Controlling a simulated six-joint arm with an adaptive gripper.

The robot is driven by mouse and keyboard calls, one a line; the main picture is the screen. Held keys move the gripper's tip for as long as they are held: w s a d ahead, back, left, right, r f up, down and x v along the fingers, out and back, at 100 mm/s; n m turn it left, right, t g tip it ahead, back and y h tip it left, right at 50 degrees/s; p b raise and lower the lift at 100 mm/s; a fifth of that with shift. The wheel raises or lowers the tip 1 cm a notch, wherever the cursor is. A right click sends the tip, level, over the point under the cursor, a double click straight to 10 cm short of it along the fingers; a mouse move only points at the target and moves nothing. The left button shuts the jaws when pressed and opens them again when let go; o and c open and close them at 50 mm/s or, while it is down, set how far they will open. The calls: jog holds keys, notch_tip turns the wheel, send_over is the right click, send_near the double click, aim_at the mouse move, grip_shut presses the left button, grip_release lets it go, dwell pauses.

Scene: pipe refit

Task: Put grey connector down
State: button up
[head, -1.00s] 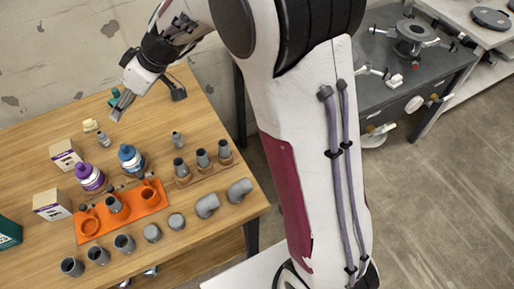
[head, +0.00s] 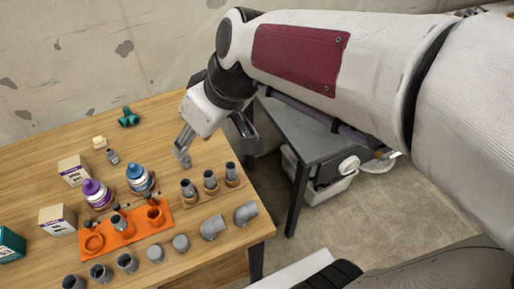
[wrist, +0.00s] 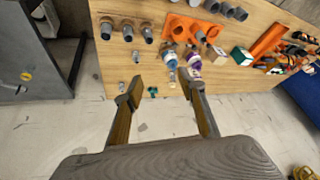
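A small grey connector (head: 186,161) stands upright on the wooden table, just below my gripper (head: 181,147) in the head view. In the wrist view this connector (wrist: 136,57) stands alone beside the wooden holder, ahead of the left finger. My gripper (wrist: 161,92) is open, with nothing between its fingers. Another small grey connector (head: 112,156) stands near the back left of the table. Three grey connectors stand in the wooden holder (head: 208,199). An orange tray (head: 125,236) holds a grey part in its middle place.
A blue-capped bottle (head: 138,179) and a purple-capped bottle (head: 96,195) stand behind the tray. White boxes (head: 74,170) are at the left. Grey elbows (head: 213,228) and several grey fittings line the front. A teal part (head: 128,118) lies at the back. The table's middle back is clear.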

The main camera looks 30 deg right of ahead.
jog(key=s+d+f+m+t+h, duration=0.1)
jog(key=s+d+m+h, duration=0.2)
jog(key=s+d, duration=0.6)
jog(key=s+m, duration=0.1)
jog(key=s, duration=0.3)
jog(key=shift+m+h, duration=0.3)
jog(key=shift+m, duration=0.1)
jog(key=shift+s+d+f, duration=0.1)
dwell(1.2)
jog(key=shift+c, duration=1)
